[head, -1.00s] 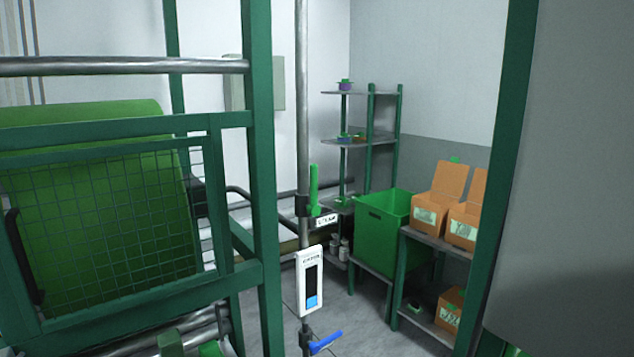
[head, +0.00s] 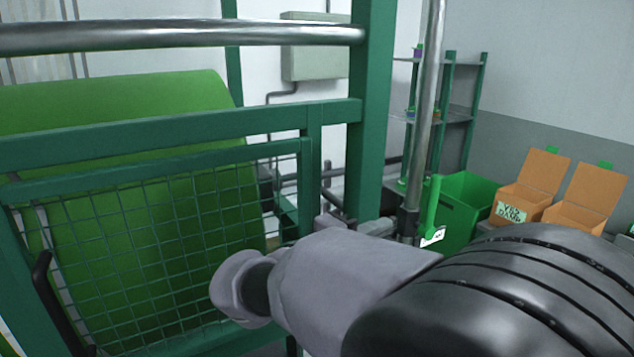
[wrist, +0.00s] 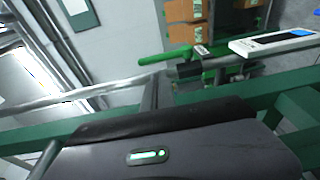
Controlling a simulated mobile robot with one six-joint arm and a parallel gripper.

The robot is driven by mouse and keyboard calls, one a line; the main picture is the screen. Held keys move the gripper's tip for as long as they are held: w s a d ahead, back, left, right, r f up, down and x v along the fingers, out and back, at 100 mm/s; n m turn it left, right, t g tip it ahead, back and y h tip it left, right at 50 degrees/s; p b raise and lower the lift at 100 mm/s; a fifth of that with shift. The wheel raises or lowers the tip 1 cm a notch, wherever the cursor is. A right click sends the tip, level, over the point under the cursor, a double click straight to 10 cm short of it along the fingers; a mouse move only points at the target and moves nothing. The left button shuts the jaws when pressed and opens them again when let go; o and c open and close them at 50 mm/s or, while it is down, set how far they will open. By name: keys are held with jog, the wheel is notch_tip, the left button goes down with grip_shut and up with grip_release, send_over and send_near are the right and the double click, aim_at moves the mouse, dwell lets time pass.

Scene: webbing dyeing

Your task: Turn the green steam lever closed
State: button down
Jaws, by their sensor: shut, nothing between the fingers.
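The green steam lever (head: 431,208) stands upright beside the vertical steel pipe (head: 425,110), with a white tag (head: 432,237) at its base. In the wrist view the lever (wrist: 165,58) runs nearly in line with the pipe (wrist: 90,94). My gripper (wrist: 150,95) is shut and empty in the wrist view, its fingers in front of the pipe near the lever. I cannot tell whether they touch. In the head view my arm hides most of the gripper and the lower part of the pipe.
A green frame (head: 372,120) with a mesh guard (head: 150,240) and a green roll (head: 120,115) stands at left. A white box with a display (wrist: 270,42) is on the pipe. Behind are a green bin (head: 468,190), orange boxes (head: 520,203) and a shelf (head: 445,118).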

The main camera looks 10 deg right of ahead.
aim_at(431, 195)
jog(key=x, duration=0.4)
jog(key=r+b+x, duration=0.1)
jog(key=x, duration=0.4)
jog(key=b+x, duration=0.1)
jog(key=x, duration=0.3)
jog(key=shift+w+d+r, duration=0.2)
jog(key=shift+w+d, duration=0.05)
jog(key=shift+d+r, duration=0.1)
jog(key=shift+r, duration=0.05)
